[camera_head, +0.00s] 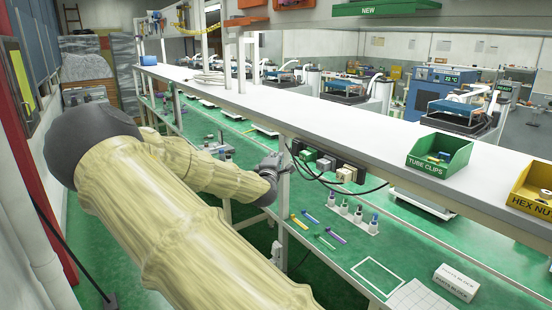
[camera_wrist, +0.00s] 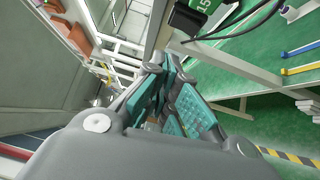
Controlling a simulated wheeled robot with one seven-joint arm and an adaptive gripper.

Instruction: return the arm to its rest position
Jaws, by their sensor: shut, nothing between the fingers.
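My arm stretches from the bottom of the head view toward the left part of the bench, wrapped in a pale yellow sleeve. My gripper (camera_head: 272,168) is at the bench's near edge, close to an upright post and below the white shelf. In the wrist view, my gripper (camera_wrist: 172,100) shows teal finger pads close together, with nothing held between them.
The green bench (camera_head: 330,262) holds a white rack (camera_head: 352,215) with tubes and several coloured sticks. Black boxes and cables (camera_head: 330,165) hang under the shelf (camera_head: 340,135) near my gripper. A green tube clips bin (camera_head: 438,152) and a yellow hex nut bin (camera_head: 533,190) stand on the shelf.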

